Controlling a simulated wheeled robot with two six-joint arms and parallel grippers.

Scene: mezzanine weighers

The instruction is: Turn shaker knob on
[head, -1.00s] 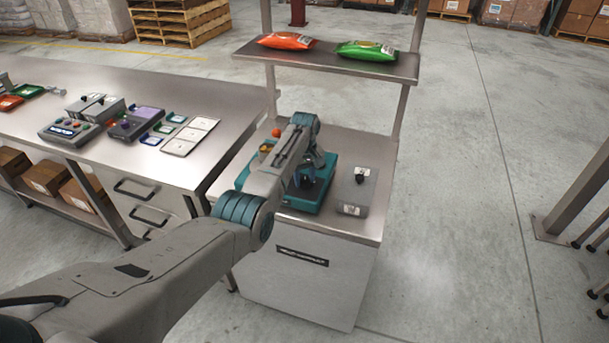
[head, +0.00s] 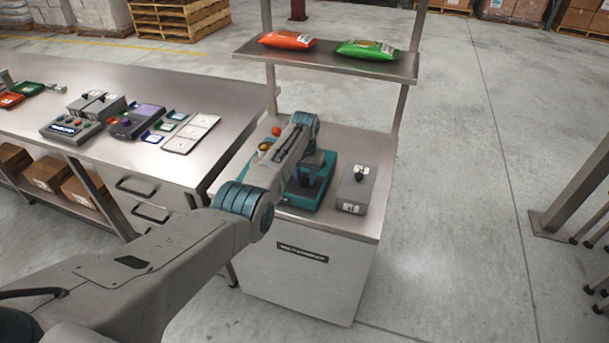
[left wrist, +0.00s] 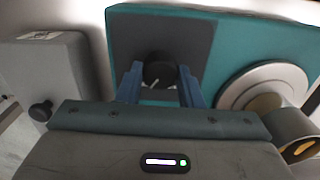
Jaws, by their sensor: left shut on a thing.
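The shaker is a teal box (head: 300,202) on the small steel stand, partly hidden by my left arm. In the left wrist view its teal body (left wrist: 225,40) carries a dark grey panel with a round black knob (left wrist: 158,71). The knob has a pale pointer mark. My left gripper (head: 306,178) is over the panel. Its two blue fingers (left wrist: 161,88) stand on either side of the knob and are shut on it. A silver disc (left wrist: 262,86) is beside the panel. My right gripper is in neither view.
A grey box (head: 356,190) with a black knob stands right of the shaker. An orange bag (head: 287,41) and a green bag (head: 366,50) lie on the shelf (head: 325,62) above. A long steel bench (head: 165,170) with several devices is at left.

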